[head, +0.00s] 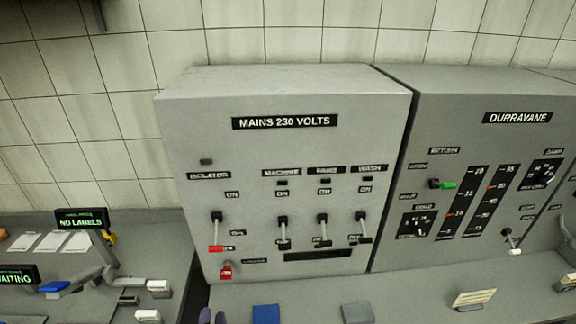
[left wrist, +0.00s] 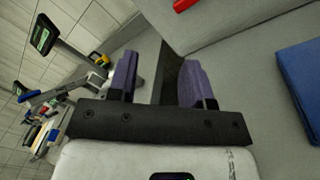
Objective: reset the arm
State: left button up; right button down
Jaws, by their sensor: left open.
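My left gripper (head: 213,317) shows only as purple fingertips at the bottom edge of the head view, low in front of the grey mains cabinet (head: 285,90). In the left wrist view the two purple fingers (left wrist: 158,78) stand apart with nothing between them. The cabinet reads "MAINS 230 VOLTS". Its isolator lever (head: 216,248) has a red end and points down. Three dark-ended levers beside it also point down. A red padlock-like piece (head: 226,271) is below the isolator. My right gripper is in neither view.
A blue pad (head: 266,314) lies right of my left gripper, also in the left wrist view (left wrist: 303,85); a grey pad (head: 357,313) lies farther right. The "DURRAVANE" cabinet (head: 470,95) adjoins the mains cabinet. A "NO LABELS" display (head: 80,219) stands over equipment at the left.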

pick_arm(q)
jog(key=s+r+n+g+y, duration=0.2)
jog(key=r+n+g, duration=0.3)
jog(key=n, duration=1.1)
jog(key=s+r+n+g+y, duration=0.15)
jog(key=r+n, duration=0.45)
jog(key=n, duration=1)
jog(key=s+d+r+n+g+h+p, duration=0.35)
jog(key=s+r+n+h, duration=0.3)
jog(key=s, duration=0.45)
jog(key=s+a+n+g+p, duration=0.1)
jog(key=s+p, duration=0.3)
jog(key=s, duration=0.8)
jog(key=s+a+f+n+g+h+p, duration=0.1)
jog(key=s+a+g+p, duration=0.1)
jog(key=s, duration=1)
jog(key=shift+s+n+g+p, duration=0.2)
jog(key=shift+n+g+p, duration=0.15)
jog(key=shift+g+p, duration=0.45)
